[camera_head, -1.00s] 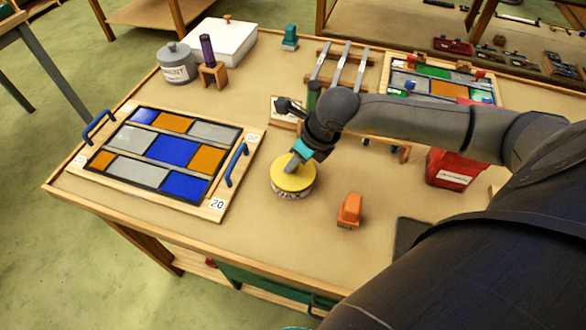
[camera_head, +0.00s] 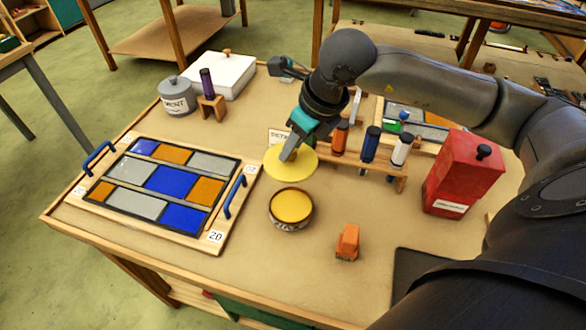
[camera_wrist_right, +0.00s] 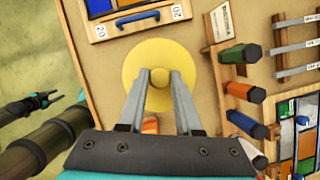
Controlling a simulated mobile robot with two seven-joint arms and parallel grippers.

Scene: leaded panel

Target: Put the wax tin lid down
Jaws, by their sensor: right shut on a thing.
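The yellow wax tin lid (camera_head: 288,164) is a flat disc held in the air by my right gripper (camera_head: 290,150). The gripper is shut on the lid's small knob, which shows between the fingertips in the right wrist view (camera_wrist_right: 159,80); the disc (camera_wrist_right: 140,68) spreads around it. The wax tin (camera_head: 291,209) stands open on the bench just below and in front of the lid, with yellow wax showing inside. The lid is apart from the tin.
A leaded panel (camera_head: 166,178) with blue handles lies left of the tin. An orange block (camera_head: 348,242) is at its front right. Bare bench (camera_head: 250,265) lies in front.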

